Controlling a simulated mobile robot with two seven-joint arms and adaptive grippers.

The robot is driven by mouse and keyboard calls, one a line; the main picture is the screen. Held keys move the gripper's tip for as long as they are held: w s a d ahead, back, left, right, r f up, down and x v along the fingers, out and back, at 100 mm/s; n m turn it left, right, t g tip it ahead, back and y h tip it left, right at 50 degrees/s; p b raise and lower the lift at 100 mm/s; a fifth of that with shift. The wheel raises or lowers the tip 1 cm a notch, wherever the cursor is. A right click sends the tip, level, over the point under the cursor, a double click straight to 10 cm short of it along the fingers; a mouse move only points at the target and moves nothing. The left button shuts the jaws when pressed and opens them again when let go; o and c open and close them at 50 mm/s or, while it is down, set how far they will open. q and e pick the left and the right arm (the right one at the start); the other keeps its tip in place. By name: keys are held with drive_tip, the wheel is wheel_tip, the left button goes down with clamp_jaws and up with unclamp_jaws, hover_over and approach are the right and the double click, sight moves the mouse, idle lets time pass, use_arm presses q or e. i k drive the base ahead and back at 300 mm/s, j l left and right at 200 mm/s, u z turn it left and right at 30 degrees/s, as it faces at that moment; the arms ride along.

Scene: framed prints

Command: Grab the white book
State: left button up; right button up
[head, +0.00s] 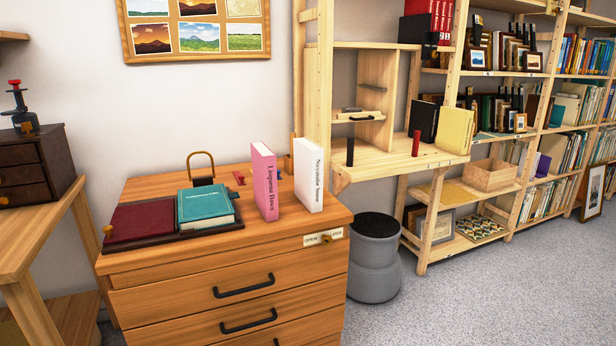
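The white book (309,176) stands upright on top of the wooden drawer cabinet (265,226), near its right side. Its spine, with dark lettering, faces me. A pink book (265,182) stands upright just to its left, with a narrow gap between them. Neither of my grippers shows in the head view.
A teal book (206,204) and a dark red book (144,220) lie on a dark tray at the cabinet's left. A grey stool (374,258) stands right of the cabinet, before wooden shelves (439,190). Grey carpet (480,300) lies free at the lower right.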

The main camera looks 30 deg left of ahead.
sight(308, 157)
drive_tip(key=u, duration=0.3)
drive_tip(key=i+u, duration=0.2)
drive_tip(key=u, duration=0.3)
drive_tip(key=i+l+u, duration=0.15)
drive_tip(key=u, duration=0.3)
drive_tip(key=i+l+u, duration=0.1)
drive_tip(key=u, duration=0.4)
drive_tip(key=i+l+u, duration=0.2)
drive_tip(key=l, duration=0.15)
drive_tip(key=i+l+u, duration=0.2)
drive_tip(key=l, duration=0.2)
drive_tip(key=l+u, duration=0.15)
drive_tip(key=l, duration=0.2)
drive_tip(key=i+l, duration=0.1)
drive_tip(key=l, duration=0.3)
drive_tip(key=i+l+u, duration=0.15)
drive_tip(key=l, duration=0.6)
